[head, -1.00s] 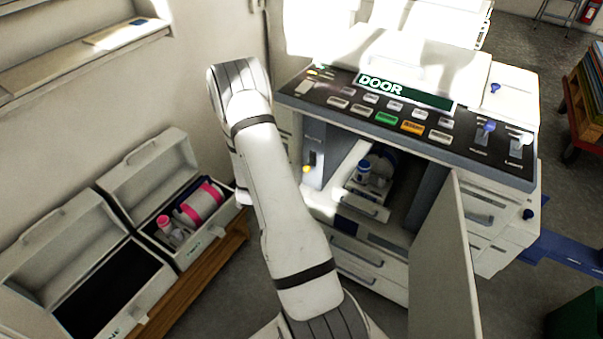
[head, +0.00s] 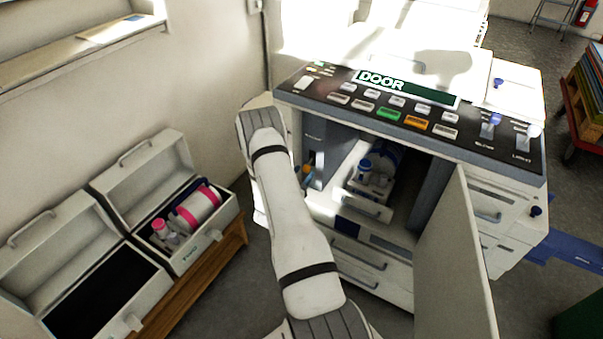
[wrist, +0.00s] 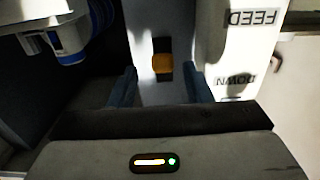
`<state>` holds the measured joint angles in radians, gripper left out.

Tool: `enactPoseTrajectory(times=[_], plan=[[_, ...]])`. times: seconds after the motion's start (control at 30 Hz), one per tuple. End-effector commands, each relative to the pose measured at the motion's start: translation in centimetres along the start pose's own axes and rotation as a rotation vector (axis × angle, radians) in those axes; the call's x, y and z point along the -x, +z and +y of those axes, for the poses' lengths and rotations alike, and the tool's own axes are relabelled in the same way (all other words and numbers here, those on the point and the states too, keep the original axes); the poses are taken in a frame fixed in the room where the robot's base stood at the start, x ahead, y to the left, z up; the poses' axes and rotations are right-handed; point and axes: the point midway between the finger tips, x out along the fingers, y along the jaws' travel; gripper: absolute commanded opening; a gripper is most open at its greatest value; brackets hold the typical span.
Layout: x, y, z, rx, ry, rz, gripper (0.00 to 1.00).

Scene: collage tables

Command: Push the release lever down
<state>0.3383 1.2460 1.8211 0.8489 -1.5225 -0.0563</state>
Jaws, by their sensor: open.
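The release lever, a small orange-yellow tab in a dark slot, shows in the wrist view (wrist: 162,64) on a pale panel. It is partly visible in the head view (head: 307,170), just inside the machine's open bay at the left. My gripper (wrist: 162,88) is open, with its two dark blue fingers apart. In the wrist view the lever lies in line with the gap between them, a little beyond the fingertips; I cannot tell whether they touch the panel. In the head view my gripper (head: 314,170) is largely hidden by my arm and the bay wall.
The copier's panel (head: 406,112) shows "DOOR" and overhangs the bay. Its open door (head: 455,265) stands at the right. A blue-capped bottle and drum unit (head: 368,172) sit inside on a drawer. Open cases (head: 185,240) stand on a wooden bench at the left.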

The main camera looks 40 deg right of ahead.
Motion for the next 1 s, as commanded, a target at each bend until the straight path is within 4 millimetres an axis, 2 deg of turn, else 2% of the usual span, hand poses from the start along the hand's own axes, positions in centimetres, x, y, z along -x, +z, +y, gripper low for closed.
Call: enactPoseTrajectory(times=[0.1, 0.2, 0.47, 1.0], plan=[[-1.3, 0.0, 0.0, 0.0, 0.001, 0.0, 0.45], [-1.8, 0.1, -0.1, 0.0, -0.002, -0.001, 0.45], [-1.9, 0.0, -0.1, 0.0, -0.003, -0.001, 0.45], [-1.9, 0.1, 0.0, 0.001, -0.001, -0.002, 0.02]])
